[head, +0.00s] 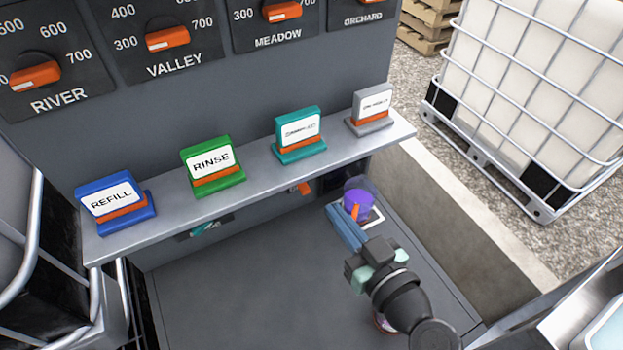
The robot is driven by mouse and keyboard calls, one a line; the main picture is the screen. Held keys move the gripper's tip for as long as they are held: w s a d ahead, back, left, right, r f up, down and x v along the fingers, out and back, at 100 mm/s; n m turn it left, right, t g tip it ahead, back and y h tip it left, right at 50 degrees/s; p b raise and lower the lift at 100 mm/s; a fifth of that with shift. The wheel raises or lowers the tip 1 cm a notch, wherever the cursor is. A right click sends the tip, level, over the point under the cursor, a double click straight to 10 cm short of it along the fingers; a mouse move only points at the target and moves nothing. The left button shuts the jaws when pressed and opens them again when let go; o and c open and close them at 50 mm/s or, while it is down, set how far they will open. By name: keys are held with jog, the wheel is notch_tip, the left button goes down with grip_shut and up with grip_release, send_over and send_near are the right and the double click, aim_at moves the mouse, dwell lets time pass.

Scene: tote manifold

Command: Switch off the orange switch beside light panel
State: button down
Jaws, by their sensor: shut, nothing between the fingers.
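A round purple light (358,200) glows on a pale square plate (376,216) in the recess under the shelf, right of centre. A small orange piece (355,212) stands upright in front of it; I cannot tell if this is the switch. Another orange piece (303,188) shows under the shelf further left, partly hidden by the shelf edge. My gripper (336,213) is shut and empty, its blue-grey fingers pointing up and left, close to the left of the purple light. I cannot tell whether the fingers touch anything.
A grey shelf (250,188) overhangs the recess and carries blue, green, teal and grey sign blocks. Dials with orange knobs (167,40) are on the panel above. The grey floor (240,285) left of my arm is clear. A caged white tank (540,75) stands at right.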

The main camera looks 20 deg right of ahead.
jog(key=p, duration=0.3)
send_over(302, 186)
jog(key=a+v, duration=0.1)
jog(key=v, duration=0.3)
notch_tip(302, 186, down, 2)
jog(key=d, duration=0.1)
jog(key=shift+n, duration=0.4)
jog(key=shift+w+d+f, duration=0.1)
jog(key=shift+w+f, duration=0.05)
jog(key=shift+f, duration=1.85)
